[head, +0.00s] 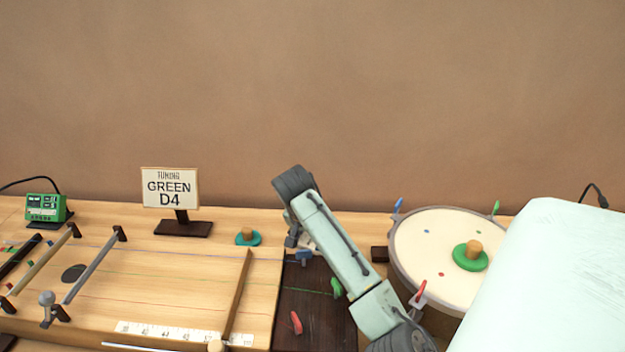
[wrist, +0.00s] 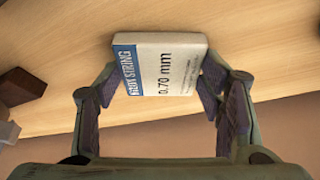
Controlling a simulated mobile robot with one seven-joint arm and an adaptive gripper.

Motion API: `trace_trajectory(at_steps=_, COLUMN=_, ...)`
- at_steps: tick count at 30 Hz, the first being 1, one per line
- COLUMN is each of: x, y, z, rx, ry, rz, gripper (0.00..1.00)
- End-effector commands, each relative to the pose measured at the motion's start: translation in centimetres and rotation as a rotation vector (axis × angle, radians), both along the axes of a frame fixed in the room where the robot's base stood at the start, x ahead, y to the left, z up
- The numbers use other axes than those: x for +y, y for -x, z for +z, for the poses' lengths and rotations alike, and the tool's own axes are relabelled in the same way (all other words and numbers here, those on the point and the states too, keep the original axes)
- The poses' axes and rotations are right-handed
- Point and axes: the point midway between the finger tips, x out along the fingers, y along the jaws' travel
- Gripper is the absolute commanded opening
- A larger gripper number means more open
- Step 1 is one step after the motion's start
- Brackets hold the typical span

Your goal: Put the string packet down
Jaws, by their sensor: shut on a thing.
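The string packet (wrist: 172,68) is a small white box with a blue band, marked "0.70 mm", in the wrist view. My gripper (wrist: 160,85) is shut on it, with one finger at each side. The packet is over the pale wooden table top (wrist: 85,45); I cannot tell whether it touches the wood. In the head view my gripper (head: 298,238) is low behind my arm, near the back of the table, and the packet is mostly hidden there.
A soundboard (head: 170,275) with strings and bars lies at left. A sign (head: 171,188) reading "GREEN D4" and a teal disc with a knob (head: 248,237) stand behind it. A drum (head: 420,245) with a green knobbed disc (head: 470,256) is at right.

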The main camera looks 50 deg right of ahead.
Motion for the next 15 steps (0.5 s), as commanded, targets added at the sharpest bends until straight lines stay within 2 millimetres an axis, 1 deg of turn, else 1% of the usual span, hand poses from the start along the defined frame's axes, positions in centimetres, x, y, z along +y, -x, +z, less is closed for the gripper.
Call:
trace_trajectory(at_steps=3, x=0.03, y=-0.02, z=-0.31, rx=-0.001, ry=-0.001, rz=0.000, gripper=0.43)
trace_trajectory(at_steps=4, x=0.02, y=-0.03, z=-0.31, rx=0.000, ry=0.000, rz=0.000, gripper=0.62)
trace_trajectory(at_steps=12, x=0.00, y=-0.01, z=-0.20, rx=0.000, ry=0.000, rz=0.000, gripper=0.80)
trace_trajectory(at_steps=15, x=0.00, y=-0.01, z=-0.19, rx=0.000, ry=0.000, rz=0.000, gripper=0.82)
